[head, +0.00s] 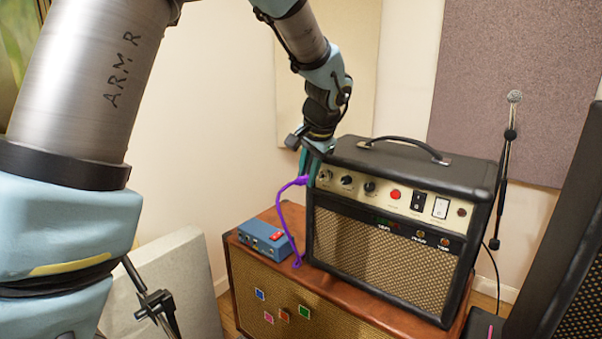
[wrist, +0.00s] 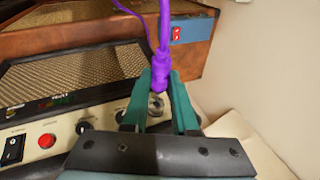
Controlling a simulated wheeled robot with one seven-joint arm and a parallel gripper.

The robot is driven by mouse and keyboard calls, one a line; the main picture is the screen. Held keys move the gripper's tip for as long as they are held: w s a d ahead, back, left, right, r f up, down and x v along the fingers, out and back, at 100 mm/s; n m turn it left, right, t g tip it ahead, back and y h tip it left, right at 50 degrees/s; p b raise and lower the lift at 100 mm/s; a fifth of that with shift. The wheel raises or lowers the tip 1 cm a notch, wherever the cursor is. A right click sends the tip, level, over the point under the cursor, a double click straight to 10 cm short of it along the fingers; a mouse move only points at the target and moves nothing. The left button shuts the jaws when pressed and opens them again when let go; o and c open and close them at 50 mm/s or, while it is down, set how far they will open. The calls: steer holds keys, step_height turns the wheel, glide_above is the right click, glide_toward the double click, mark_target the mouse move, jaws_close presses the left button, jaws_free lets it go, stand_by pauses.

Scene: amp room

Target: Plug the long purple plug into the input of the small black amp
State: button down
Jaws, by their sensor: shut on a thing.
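The small black amp (head: 395,215) stands on a brown cabinet, its cream control panel (head: 432,205) facing forward. My gripper (head: 306,168) is at the upper left end of that panel. Its teal fingers (wrist: 160,82) are shut on the purple plug (wrist: 159,72), which also shows in the head view (head: 300,181). A purple cable (head: 281,207) hangs from the plug. In the wrist view a round metallic fitting (wrist: 156,104) lies between the fingers, close to the plug. The plug's tip is hidden, so I cannot tell whether it is in the input.
A blue box (head: 265,238) with a red switch sits left of the amp on the brown cabinet (head: 262,275). A microphone on a stand (head: 508,130) is behind at the right. A large black cabinet (head: 570,240) fills the right edge. A wall panel is close behind my gripper.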

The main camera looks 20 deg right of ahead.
steer(key=shift+w+d+f, duration=0.15)
steer(key=shift+w+d, duration=0.3)
steer(key=shift+d, duration=0.4)
steer(key=shift+w+d+f+p, duration=0.15)
steer(key=shift+w+d+p, duration=0.15)
steer(key=shift+d, duration=0.25)
steer(key=shift+w+d+f+p, duration=0.1)
steer(key=shift+w+d+p, duration=0.15)
steer(key=shift+d, duration=0.25)
stand_by(1.9)
steer(key=c, duration=0.6)
jaws_free()
steer(key=b+v, duration=0.2)
steer(key=v, duration=0.8)
steer(key=shift+s+r, duration=0.15)
steer(key=shift+r, duration=0.2)
